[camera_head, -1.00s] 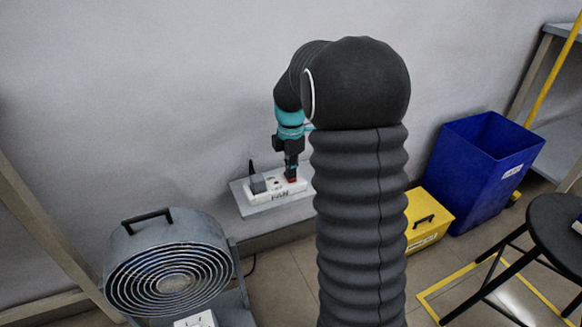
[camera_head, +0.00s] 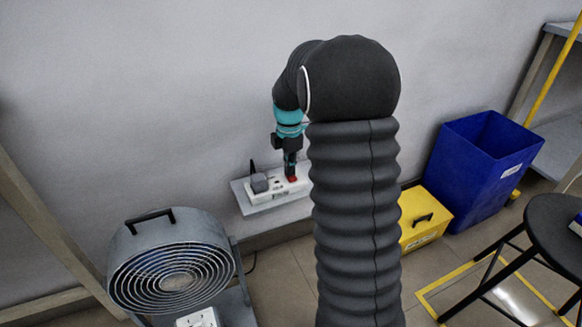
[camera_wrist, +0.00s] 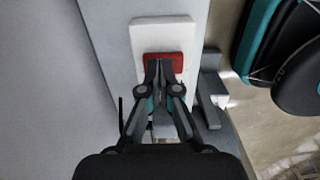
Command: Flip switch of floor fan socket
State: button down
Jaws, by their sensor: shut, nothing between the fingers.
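The fan socket is a white power strip (camera_head: 277,193) on a small grey wall shelf (camera_head: 243,202), with a dark grey plug (camera_head: 259,183) in its left part. Its red switch (camera_head: 293,179) is at the right part. In the wrist view the red switch (camera_wrist: 177,62) lies across the white strip (camera_wrist: 162,35). My gripper (camera_wrist: 158,64) is shut and empty, with its fingertips over the red switch. It points down at the switch in the head view (camera_head: 291,175). I cannot tell whether the tips touch the switch or which way it is tipped.
A grey floor fan (camera_head: 172,268) stands at the lower left, with a second white socket (camera_head: 198,318) in front. A yellow box (camera_head: 422,220), a blue bin (camera_head: 480,170) and a black stool (camera_head: 556,225) stand at the right. The wall is close behind the shelf.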

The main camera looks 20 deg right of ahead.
jog(key=shift+r, duration=0.15)
notch_tip(320, 180, up, 14)
jog(key=p, duration=0.4)
jog(key=shift+p, duration=0.35)
jog(key=s+a+r+m+t, duration=0.1)
jog(key=s+a+r+m, duration=0.25)
jog(key=s, duration=0.35)
jog(key=s+a+r+m+t, duration=0.25)
jog(key=s+a+m, duration=0.2)
jog(key=s, duration=0.25)
jog(key=s+a+f+m+t, duration=0.1)
jog(key=s+a+m, duration=0.1)
jog(key=s+m, duration=0.3)
jog(key=s+a+f+m+t, duration=0.1)
jog(key=s+m, duration=0.4)
jog(key=s, duration=0.5)
jog(key=shift+a+f, duration=0.25)
jog(key=shift+a, duration=0.25)
